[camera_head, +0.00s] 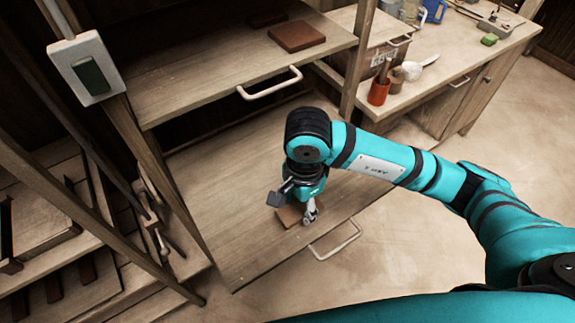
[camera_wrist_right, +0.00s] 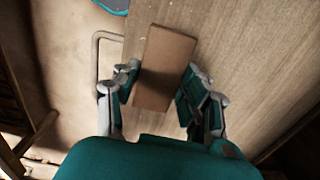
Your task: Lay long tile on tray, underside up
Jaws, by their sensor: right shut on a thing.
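The long tile, a brown slab, shows in the right wrist view (camera_wrist_right: 165,62) between my right gripper's fingers (camera_wrist_right: 158,95). Its face toward the camera looks plain; I cannot tell which side this is. In the head view, part of the tile (camera_head: 287,216) shows under my right gripper (camera_head: 308,209), low over the lower pull-out tray (camera_head: 235,225). The gripper is shut on the tile and hides much of it. I cannot tell whether the tile touches the tray. My left gripper is not in view.
An upper pull-out tray (camera_head: 200,88) holds a square brown tile (camera_head: 297,36) and a darker piece (camera_head: 267,17). A slatted rack (camera_head: 90,255) and post stand at left. Much of the lower tray is bare.

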